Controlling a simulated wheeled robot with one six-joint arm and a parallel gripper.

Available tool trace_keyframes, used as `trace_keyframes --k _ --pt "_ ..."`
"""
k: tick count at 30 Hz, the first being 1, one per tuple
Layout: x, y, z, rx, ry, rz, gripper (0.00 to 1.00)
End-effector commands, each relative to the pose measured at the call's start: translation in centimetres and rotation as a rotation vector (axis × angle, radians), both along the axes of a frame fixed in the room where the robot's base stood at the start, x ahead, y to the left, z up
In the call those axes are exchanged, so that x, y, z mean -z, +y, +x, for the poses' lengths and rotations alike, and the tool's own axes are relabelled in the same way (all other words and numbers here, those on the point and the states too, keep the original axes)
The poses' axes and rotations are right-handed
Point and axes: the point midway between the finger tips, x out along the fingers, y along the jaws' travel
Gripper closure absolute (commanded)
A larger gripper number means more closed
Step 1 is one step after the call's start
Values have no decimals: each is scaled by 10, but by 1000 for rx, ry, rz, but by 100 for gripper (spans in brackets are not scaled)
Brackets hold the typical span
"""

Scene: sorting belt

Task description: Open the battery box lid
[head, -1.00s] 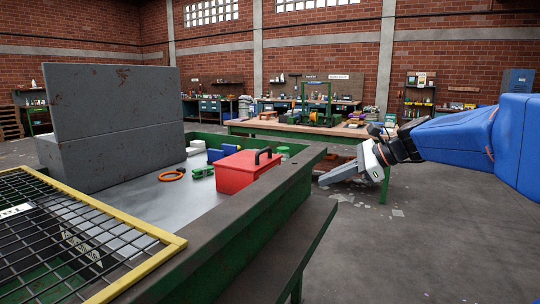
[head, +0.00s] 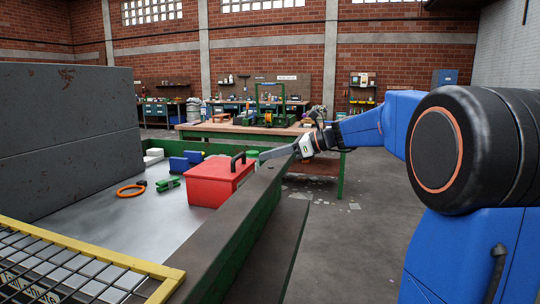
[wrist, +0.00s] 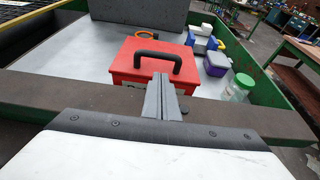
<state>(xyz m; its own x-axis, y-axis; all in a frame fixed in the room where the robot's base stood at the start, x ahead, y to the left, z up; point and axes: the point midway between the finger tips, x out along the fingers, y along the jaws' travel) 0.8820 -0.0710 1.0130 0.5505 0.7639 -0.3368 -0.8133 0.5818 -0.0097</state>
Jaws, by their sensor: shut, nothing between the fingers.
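The red box (head: 212,184) stands on the grey metal surface near the bench's right edge. Its red lid is closed and carries a black arched handle (head: 237,160). In the wrist view the red box (wrist: 133,62) is straight ahead and its handle (wrist: 158,56) faces me. My gripper (head: 264,155) is shut and empty, its fingers pointing left toward the box.
A green rim with a dark top (head: 245,222) borders the surface. A large grey block (head: 65,140) and a yellow-framed grate (head: 90,262) are at left. An orange ring (head: 130,190), a green part (head: 168,184) and a blue item (head: 180,163) lie nearby. A lidded jar (wrist: 240,85) stands right of the box.

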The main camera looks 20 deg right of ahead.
Motion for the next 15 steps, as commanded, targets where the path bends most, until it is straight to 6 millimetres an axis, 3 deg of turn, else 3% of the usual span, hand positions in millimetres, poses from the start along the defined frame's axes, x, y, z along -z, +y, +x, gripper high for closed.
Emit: trace_keyframes --k 6,15 --pt "12 29 19 -3 1 1 100" --pt "22 50 36 -1 0 -1 100"
